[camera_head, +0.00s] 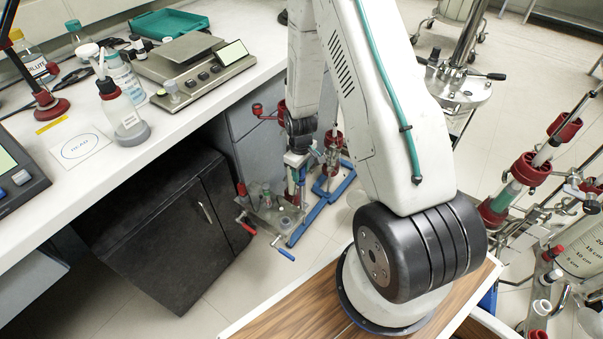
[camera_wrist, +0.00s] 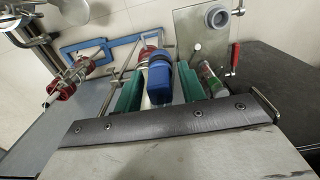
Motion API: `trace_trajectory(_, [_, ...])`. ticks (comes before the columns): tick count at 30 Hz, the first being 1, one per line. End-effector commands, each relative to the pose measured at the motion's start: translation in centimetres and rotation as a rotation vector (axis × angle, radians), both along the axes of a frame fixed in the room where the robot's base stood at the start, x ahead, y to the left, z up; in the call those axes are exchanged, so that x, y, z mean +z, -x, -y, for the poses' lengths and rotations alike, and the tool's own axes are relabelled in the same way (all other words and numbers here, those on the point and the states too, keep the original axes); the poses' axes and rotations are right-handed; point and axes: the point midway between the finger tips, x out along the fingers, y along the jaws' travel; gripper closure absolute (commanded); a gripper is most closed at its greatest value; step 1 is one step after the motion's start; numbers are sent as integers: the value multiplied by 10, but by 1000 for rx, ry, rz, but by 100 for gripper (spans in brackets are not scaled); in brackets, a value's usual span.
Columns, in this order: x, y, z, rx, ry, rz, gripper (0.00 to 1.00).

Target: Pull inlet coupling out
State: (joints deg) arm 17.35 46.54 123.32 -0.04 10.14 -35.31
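In the wrist view, a blue coupling (camera_wrist: 160,80) sits at the near end of a column with a red collar (camera_wrist: 149,53). My gripper (camera_wrist: 159,88) has its two green fingers on either side of the coupling. Narrow gaps seem to show between the fingers and the blue part, so the gripper looks open around it. In the head view, my gripper (camera_head: 297,160) is low beside the bench, at the column stand. My arm and wrist hide most of the coupling there.
Another column with red collars (camera_head: 333,155) stands close by in a blue frame (camera_head: 328,191). A metal plate (camera_wrist: 205,38) with a grey round fitting and a red-handled clamp (camera_wrist: 235,58) lies right of the fingers. A dark cabinet (camera_head: 175,235) stands under the bench (camera_head: 110,165).

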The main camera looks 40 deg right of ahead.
Motion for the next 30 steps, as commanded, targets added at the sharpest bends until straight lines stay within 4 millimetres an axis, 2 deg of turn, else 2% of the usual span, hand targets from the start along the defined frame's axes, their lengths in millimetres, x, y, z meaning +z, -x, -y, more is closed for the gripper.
trace_trajectory(1, [0, 0, 0, 0, 0, 0, 75])
trace_trajectory(3, [0, 0, 0, 0, 0, 0, 95])
trace_trajectory(4, [0, 0, 0, 0, 0, 0, 100])
trace_trajectory(30, [10, 0, 0, 0, 0, 0, 100])
